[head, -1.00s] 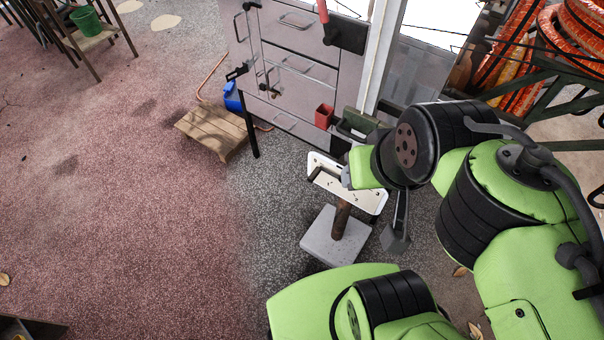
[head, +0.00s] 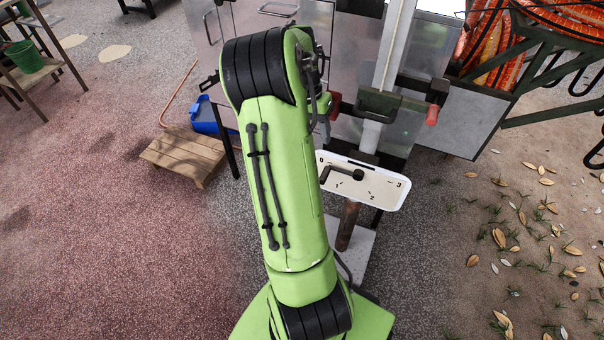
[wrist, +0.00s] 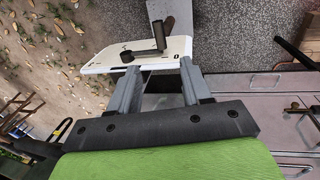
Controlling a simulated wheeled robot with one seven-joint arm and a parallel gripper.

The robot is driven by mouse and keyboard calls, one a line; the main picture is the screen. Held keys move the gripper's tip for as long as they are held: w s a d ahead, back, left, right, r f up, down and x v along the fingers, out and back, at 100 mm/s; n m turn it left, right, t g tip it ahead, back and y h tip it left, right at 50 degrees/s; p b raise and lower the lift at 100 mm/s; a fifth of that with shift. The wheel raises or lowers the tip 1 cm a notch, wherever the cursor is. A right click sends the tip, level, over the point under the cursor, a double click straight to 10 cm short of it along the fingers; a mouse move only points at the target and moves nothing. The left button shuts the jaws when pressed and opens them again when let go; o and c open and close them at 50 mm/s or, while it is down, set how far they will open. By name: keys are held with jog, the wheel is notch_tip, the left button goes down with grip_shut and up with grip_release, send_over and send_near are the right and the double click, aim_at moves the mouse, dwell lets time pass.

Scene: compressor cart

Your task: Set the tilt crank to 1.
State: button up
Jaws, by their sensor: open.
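The tilt crank (head: 343,175) is a dark arm on a white dial plate (head: 390,190) marked 0 to 3. Its round hub is near the plate's middle, and its arm points left, to the 0 and 1 side; the exact mark is unclear. In the wrist view, the crank (wrist: 146,50) has an upright grip at its right end, above the white plate (wrist: 98,60). My gripper (wrist: 158,66) is open and empty, its two fingertips close to the plate's near edge with the crank beyond them.
The plate stands on a brown post (head: 348,225) with a pale square base (head: 362,255). Behind it are metal cabinet panels and a dark green part with a red-ended handle (head: 432,115). A wooden pallet (head: 185,155) and blue container (head: 207,117) lie left.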

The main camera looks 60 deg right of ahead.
aim_at(323, 174)
jog(key=s+f+b, duration=0.1)
jog(key=f, duration=0.3)
jog(key=s+f+b, duration=0.1)
jog(key=f+b, duration=0.1)
jog(key=f, duration=0.3)
jog(key=s+f+b, duration=0.1)
jog(key=f, duration=0.4)
jog(key=shift+d+f, duration=0.2)
jog(key=shift+f, duration=0.05)
jog(key=shift+r, duration=0.1)
grip_shut()
